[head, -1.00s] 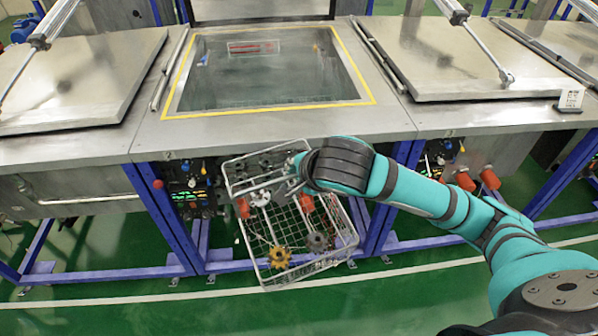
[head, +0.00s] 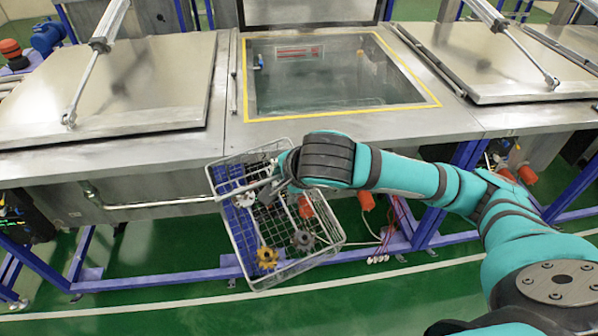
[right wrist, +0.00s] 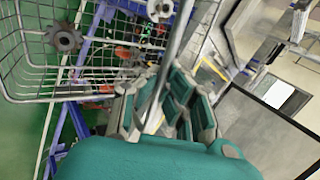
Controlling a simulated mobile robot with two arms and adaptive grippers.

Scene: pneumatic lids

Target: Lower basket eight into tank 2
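A wire basket (head: 283,228) hangs tilted in front of the tank row, below the table's front edge; its number is not readable. It holds a golden gear (head: 267,257), a dark grey gear (head: 303,240) and other metal parts. My right gripper (head: 270,190) is at its upper side, partly hidden by my wrist. In the right wrist view, the gripper (right wrist: 160,105) closes around a bar of the basket (right wrist: 40,62). The open tank (head: 262,106), yellow-edged with liquid inside, lies behind and above the basket, to its right. My left gripper is out of view.
Closed metal lids stand left (head: 120,85) and right (head: 510,60) of the open tank, with pneumatic cylinders. The raised lid (head: 310,12) is behind the opening. Blue frame legs (head: 455,190) and a horizontal pipe (head: 150,204) are below. The green floor in front is clear.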

